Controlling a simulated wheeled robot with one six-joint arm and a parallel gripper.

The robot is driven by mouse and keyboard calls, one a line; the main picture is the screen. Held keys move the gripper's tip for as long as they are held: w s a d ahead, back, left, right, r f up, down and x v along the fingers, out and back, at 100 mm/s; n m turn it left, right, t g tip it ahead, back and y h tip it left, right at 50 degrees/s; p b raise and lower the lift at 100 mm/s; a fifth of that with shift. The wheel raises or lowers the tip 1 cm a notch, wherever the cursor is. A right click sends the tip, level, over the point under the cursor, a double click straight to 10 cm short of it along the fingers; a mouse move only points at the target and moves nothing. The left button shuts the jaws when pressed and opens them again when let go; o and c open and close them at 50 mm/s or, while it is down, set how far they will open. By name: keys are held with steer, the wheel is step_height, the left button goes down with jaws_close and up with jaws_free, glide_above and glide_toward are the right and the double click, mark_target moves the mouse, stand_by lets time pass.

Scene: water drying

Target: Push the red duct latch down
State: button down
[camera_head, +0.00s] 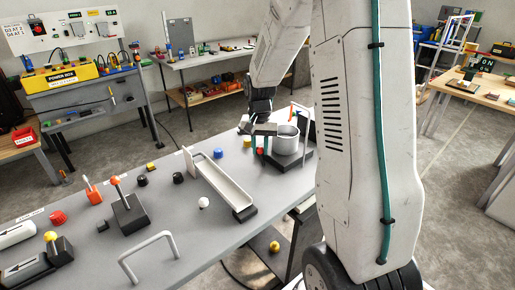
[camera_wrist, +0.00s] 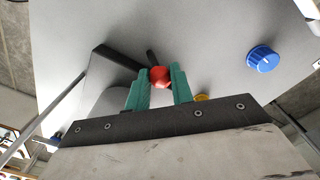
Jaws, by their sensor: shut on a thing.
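The red ball-shaped knob (camera_wrist: 159,76) of the latch sits between the teal fingertips of my gripper (camera_wrist: 160,88) in the wrist view, with a short dark rod beyond it. My gripper is shut on this knob. In the head view my gripper (camera_head: 262,144) points down at the far end of the grey bench, and a bit of red (camera_head: 260,151) shows low by its fingers. Just right of it stands a grey metal cylinder (camera_head: 286,141) on a dark base (camera_head: 292,163). The rest of the latch is mostly hidden.
A blue knob (camera_wrist: 262,58) lies near my gripper, apart from it. A white trough (camera_head: 224,184) stands left of my gripper on the bench (camera_head: 80,262). Farther left are an orange-topped lever (camera_head: 115,181), several coloured knobs and a grey arched handle (camera_head: 148,245).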

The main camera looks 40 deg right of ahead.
steer(key=shift+w+f+g, duration=0.25)
steer(key=shift+w+g, duration=0.3)
steer(key=shift+g, duration=0.45)
steer(key=c, duration=1.2)
jaws_free()
step_height(320, 180, up, 8)
steer(key=w, duration=0.1)
steer(key=shift+w+f, duration=0.15)
steer(key=shift+w, duration=0.1)
steer(key=shift+a, duration=0.1)
